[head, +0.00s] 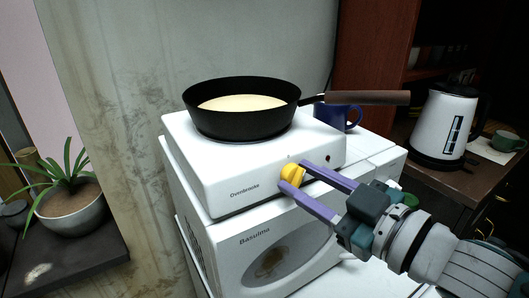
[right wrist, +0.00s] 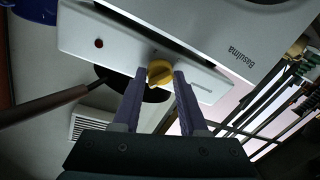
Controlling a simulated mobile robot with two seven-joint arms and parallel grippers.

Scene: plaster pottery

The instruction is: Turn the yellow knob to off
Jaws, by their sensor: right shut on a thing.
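The yellow knob (head: 292,174) is on the front face of a white hot plate (head: 215,185). My right gripper (head: 292,174) comes in from the lower right with its purple fingers on either side of the knob. In the right wrist view the knob (right wrist: 160,72) sits between the fingertips of the gripper (right wrist: 160,78), and the jaws are shut on it. Any mark showing the knob's setting is too small to read. My left gripper is in neither view.
A black pan (head: 240,108) with pale contents stands on the hot plate, its handle (head: 368,97) pointing right. A blue mug (head: 345,115) is behind it. The hot plate rests on a white appliance (head: 290,250). A kettle (head: 447,122) and green cup (head: 506,141) stand right; a potted plant (head: 70,212) stands left.

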